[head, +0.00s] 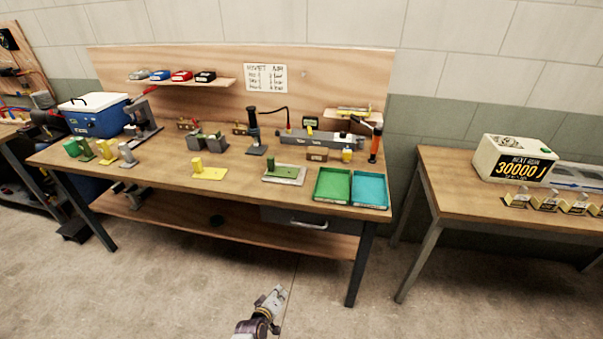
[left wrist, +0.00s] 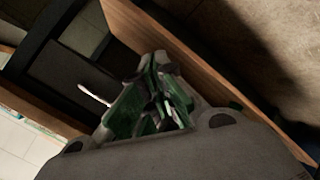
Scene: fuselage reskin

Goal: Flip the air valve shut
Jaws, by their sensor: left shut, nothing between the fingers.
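My left gripper (head: 278,292) is over the floor in front of the wooden workbench, below and apart from its top. It is shut and empty; in the left wrist view the closed fingers (left wrist: 155,62) point toward the bench's underside. My right gripper is not in view. I cannot pick out the air valve for certain. A long grey fixture (head: 320,138) with a small yellow piece on top lies at the back of the bench. A red and black hose (head: 274,111) runs from it to a dark upright tool (head: 254,130). The valve's position cannot be told.
Green (head: 333,200) and teal (head: 370,204) trays sit at the bench's front right. A yellow bracket (head: 209,174) and a blue box (head: 95,120) stand further left. A drawer (head: 284,216) hangs below the top. Another table (head: 455,205) stands right, past a gap.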

